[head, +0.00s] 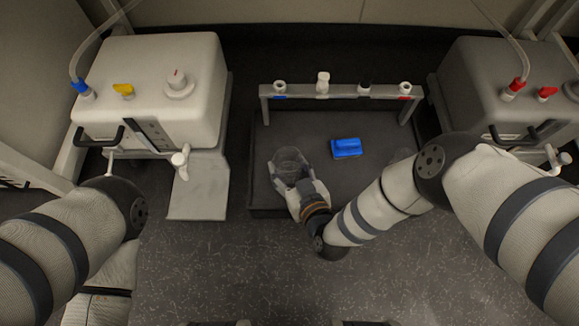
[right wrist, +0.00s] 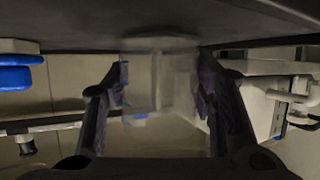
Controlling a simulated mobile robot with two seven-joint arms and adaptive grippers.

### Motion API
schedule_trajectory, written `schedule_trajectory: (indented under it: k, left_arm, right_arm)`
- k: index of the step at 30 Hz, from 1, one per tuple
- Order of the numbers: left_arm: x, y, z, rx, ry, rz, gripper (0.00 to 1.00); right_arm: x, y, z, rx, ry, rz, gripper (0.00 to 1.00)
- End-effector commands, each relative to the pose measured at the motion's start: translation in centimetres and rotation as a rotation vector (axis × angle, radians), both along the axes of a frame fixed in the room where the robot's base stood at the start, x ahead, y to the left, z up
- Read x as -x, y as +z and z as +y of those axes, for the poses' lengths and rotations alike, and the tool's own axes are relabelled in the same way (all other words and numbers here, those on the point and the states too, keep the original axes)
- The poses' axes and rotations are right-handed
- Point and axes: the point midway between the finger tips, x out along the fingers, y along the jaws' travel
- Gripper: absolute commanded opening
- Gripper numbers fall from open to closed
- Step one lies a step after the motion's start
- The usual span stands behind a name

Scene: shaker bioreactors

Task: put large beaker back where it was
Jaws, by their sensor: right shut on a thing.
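The large beaker (head: 289,163) is clear and stands upright at the left part of the dark platform (head: 330,190). My right gripper (head: 296,186) reaches it from the front and is shut on it. In the right wrist view, which is upside down, the see-through beaker (right wrist: 160,80) lies between the two dark fingers of the right gripper (right wrist: 160,100). Its base is at or very near the dark surface; I cannot tell if it touches. My left gripper is out of view; only the left arm shows.
A blue block (head: 346,148) lies right of the beaker. A faint clear vessel (head: 402,157) is partly hidden behind my right arm. White bioreactor boxes stand left (head: 150,90) and right (head: 490,85).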

Motion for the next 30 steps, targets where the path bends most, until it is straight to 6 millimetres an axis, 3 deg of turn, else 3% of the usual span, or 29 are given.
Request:
schedule_trajectory:
  k: [4,5,7,8,18,30]
  left_arm:
    - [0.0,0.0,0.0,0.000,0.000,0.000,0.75]
    - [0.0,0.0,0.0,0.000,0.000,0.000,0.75]
    - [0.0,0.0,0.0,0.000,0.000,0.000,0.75]
    - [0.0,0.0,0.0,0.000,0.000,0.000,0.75]
    - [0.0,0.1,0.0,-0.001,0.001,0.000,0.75]
    - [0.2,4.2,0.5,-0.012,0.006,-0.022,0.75]
  right_arm:
    - [0.0,-0.3,0.0,0.001,0.000,0.000,0.20]
    - [0.0,-0.4,0.0,0.001,-0.001,-0.001,0.54]
    - [0.0,-0.3,0.0,0.002,-0.001,0.000,0.70]
    - [0.0,-0.3,0.0,0.001,-0.001,0.001,0.72]
    - [0.1,0.2,-0.1,0.000,0.000,0.001,0.72]
    - [8.4,4.4,-3.5,0.000,0.000,-0.001,0.72]
